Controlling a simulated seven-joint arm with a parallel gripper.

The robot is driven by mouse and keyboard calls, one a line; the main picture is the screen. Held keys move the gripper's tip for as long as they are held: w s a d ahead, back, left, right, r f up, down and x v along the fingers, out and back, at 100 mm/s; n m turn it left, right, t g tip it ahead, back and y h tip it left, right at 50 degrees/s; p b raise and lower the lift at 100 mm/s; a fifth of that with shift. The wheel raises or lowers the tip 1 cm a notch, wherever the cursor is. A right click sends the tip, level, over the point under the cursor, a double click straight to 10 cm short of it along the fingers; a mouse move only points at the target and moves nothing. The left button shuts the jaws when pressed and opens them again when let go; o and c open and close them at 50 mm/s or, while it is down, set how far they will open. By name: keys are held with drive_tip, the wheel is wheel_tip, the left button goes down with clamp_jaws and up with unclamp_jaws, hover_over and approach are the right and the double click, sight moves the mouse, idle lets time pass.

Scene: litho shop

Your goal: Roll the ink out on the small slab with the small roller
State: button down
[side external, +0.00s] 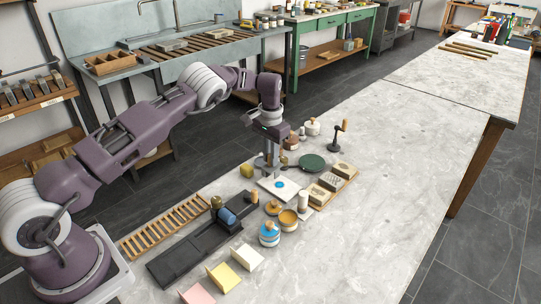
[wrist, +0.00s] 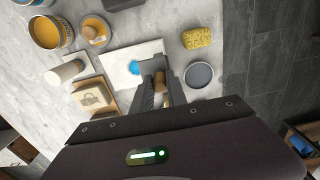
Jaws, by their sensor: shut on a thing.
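The small slab (side external: 268,183) is a pale square plate on the stone bench, with a round blob of bright blue ink (side external: 280,184) on it. In the wrist view the slab (wrist: 116,75) and the ink (wrist: 133,67) lie just ahead of my fingers. My gripper (side external: 272,170) points down at the slab's far edge. In the wrist view my gripper (wrist: 154,88) is shut on a brown wooden handle (wrist: 159,79). Whether this is the small roller's handle I cannot tell, because its lower part is hidden. I cannot tell whether it touches the slab.
A yellow sponge (wrist: 197,38) and a grey round dish (wrist: 199,75) lie close by. An orange tin (side external: 288,219), a white cylinder (side external: 303,200) and stone blocks (side external: 329,181) stand near the slab. The bench's right side is clear.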

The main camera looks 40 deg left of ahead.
drive_tip(key=shift+f, duration=0.55)
drive_tip(key=shift+s+d, duration=0.1)
drive_tip(key=shift+d, duration=5)
